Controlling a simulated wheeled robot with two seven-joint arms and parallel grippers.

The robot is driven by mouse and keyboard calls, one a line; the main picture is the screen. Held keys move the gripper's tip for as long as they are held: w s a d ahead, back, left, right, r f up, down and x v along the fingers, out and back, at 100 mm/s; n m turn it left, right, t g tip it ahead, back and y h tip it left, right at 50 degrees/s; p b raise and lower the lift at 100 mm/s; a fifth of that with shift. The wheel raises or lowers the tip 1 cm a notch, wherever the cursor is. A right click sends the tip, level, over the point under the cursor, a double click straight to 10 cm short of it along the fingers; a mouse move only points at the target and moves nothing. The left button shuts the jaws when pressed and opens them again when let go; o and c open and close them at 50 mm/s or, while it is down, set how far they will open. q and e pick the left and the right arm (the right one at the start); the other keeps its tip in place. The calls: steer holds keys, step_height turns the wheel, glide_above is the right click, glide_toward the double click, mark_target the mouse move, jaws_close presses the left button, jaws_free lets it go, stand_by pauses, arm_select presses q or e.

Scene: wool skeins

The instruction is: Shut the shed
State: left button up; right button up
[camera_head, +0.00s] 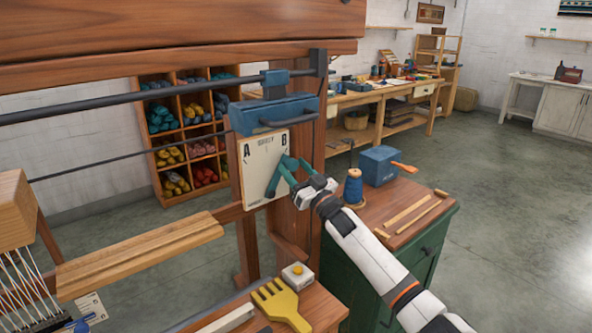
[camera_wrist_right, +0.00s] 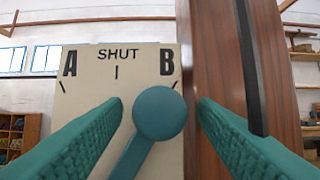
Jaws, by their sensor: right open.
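The shed lever is teal with a round knob (camera_wrist_right: 160,113). It is mounted on a cream plate (camera_head: 256,177) marked A, SHUT and B on the loom's post. In the right wrist view the plate (camera_wrist_right: 97,62) shows SHUT at the top middle, between A and B. The lever leans to the right, its knob just below the B mark. My right gripper (camera_wrist_right: 158,103) is open, its teal fingers on either side of the knob with a gap showing on each side. In the head view my right gripper (camera_head: 290,168) is in front of the plate. My left gripper is not in view.
A wooden post (camera_wrist_right: 213,60) stands close on the right of the plate. A blue box with a handle (camera_head: 275,114) is just above it. A green cabinet (camera_head: 424,256) with a blue thread spool (camera_head: 353,188) stands under my right arm. A yellow comb (camera_head: 280,304) lies below.

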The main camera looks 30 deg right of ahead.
jaws_close()
stand_by(0.3)
steer(key=shift+s+a+r+n+g+y+p, duration=0.2)
steer(key=shift+a+n+y, duration=0.25)
steer(key=shift+n, duration=0.45)
steer(key=shift+w+a+r+n+g+y+p, duration=0.1)
steer(key=shift+a+r+n+y+p, duration=0.15)
steer(key=shift+a+n+y, duration=0.45)
steer(key=shift+s+a+r+n+g+y+p, duration=0.1)
steer(key=shift+r+n+y+p, duration=0.2)
steer(key=shift+n, duration=0.8)
steer(key=shift+a+n+g+y+p, duration=0.4)
steer(key=shift+a+n+y, duration=0.45)
steer(key=shift+n, duration=0.75)
steer(key=shift+a, duration=0.15)
